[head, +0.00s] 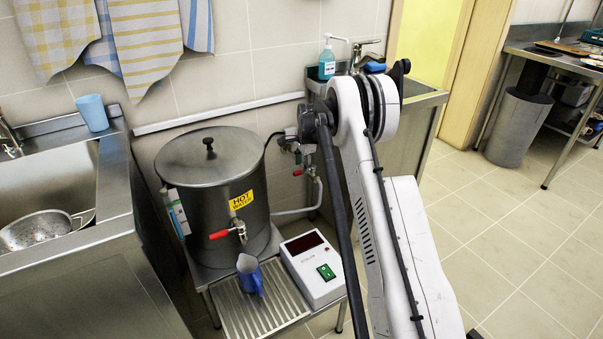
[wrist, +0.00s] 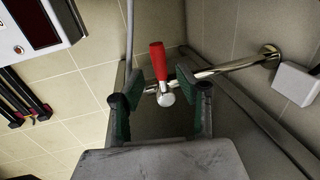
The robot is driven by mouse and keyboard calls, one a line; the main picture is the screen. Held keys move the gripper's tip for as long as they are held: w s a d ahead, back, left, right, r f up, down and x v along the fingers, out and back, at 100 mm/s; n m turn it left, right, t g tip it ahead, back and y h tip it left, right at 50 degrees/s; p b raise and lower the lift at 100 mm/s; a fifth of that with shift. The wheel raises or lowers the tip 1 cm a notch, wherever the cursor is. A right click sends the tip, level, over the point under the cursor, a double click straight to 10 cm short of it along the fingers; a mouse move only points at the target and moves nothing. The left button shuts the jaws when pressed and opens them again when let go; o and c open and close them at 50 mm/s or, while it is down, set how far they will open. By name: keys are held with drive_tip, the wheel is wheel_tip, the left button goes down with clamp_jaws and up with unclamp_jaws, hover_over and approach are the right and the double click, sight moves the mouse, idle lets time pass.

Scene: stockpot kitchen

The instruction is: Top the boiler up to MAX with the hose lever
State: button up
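The steel boiler (head: 211,180) with a lid and a yellow HOT WATER label stands on a low metal stand. A level strip (head: 178,212) is on its left side, too small to read. A red-handled lever (wrist: 158,62) on a chrome pipe shows in the wrist view, its handle pointing up in the picture. My gripper (wrist: 161,92) is open, its two green-padded fingers on either side of the lever's lower end, with gaps visible. I cannot tell how deep the lever sits between them. In the head view my gripper (head: 296,138) is at the wall pipes behind the boiler's right side.
A red-handled tap (head: 228,234) is on the boiler's front, above a blue jug (head: 250,276) on the drip grate. A white control box (head: 313,270) with a dark display and green switch is right of it. A grey hose (head: 300,210) runs behind. A sink (head: 50,190) is left.

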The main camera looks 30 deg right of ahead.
drive_tip(key=shift+w+f, duration=0.15)
drive_tip(key=shift+f, duration=0.55)
drive_tip(key=shift+w+f, duration=0.15)
drive_tip(key=shift+f, duration=0.55)
clamp_jaws()
